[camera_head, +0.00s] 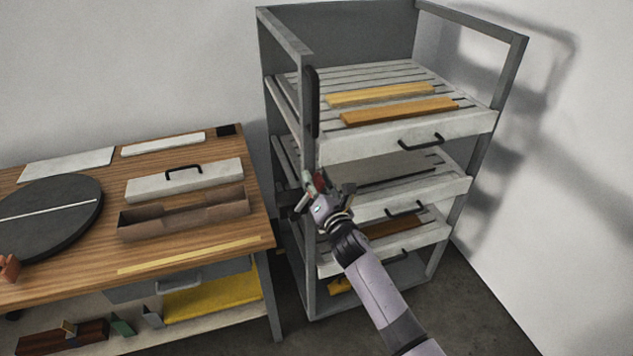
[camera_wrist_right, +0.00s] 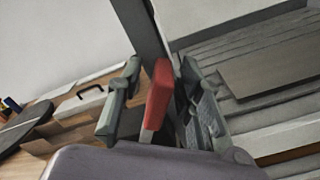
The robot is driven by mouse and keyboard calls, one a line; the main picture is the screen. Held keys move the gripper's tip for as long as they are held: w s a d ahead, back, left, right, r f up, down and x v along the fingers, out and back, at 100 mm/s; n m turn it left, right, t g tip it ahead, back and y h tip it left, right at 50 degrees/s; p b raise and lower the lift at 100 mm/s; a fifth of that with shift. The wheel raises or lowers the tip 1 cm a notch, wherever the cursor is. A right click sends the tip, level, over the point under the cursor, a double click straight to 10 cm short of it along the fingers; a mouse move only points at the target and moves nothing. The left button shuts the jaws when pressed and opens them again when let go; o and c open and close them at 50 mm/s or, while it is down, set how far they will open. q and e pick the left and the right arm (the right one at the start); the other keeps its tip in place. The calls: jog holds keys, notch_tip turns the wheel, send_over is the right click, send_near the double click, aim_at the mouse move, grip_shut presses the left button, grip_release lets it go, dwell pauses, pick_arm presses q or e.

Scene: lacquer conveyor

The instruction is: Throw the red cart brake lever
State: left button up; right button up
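The red brake lever (camera_wrist_right: 158,95) stands upright between the two fingers of my right gripper (camera_wrist_right: 160,103) in the right wrist view. The fingers are apart, one on each side of it, with a narrow gap on the left. In the head view my right gripper (camera_head: 318,188) is at the near left post of the grey cart (camera_head: 310,245), at about mid-height. Only a small part of the red lever (camera_head: 319,182) shows there; the fingers hide the rest.
The cart's slatted shelves hold wooden strips, such as an orange one (camera_head: 400,111), and have black-handled fronts. A wooden workbench (camera_head: 200,254) with a dark round turntable (camera_head: 45,230) and a handled white box (camera_head: 185,180) stands at left. Floor (camera_head: 480,300) is clear at right.

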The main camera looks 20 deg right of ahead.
jog(key=shift+c, duration=0.5)
grip_shut()
dwell(0.3)
